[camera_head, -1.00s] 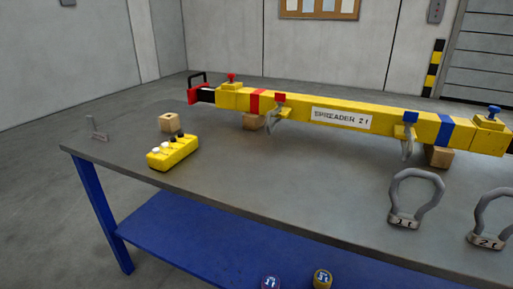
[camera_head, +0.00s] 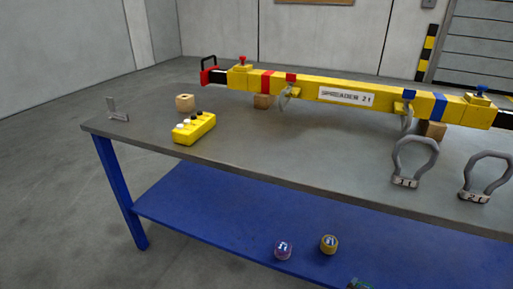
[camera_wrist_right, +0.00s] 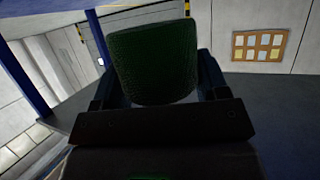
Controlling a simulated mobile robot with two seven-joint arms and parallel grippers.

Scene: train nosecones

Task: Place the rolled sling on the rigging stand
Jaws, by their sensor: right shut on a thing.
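My right gripper (camera_wrist_right: 157,82) is shut on a dark green rolled sling (camera_wrist_right: 152,60) with a woven surface, seen between its fingers in the right wrist view. My left gripper is out of view.
A yellow spreader beam (camera_head: 390,100) lies along the back of the tabletop on wooden blocks. A yellow control box (camera_head: 195,129), a wooden block (camera_head: 185,102), a grey bracket (camera_head: 117,112) and two shackles (camera_head: 413,160) stand on top. The shelf's left part is clear.

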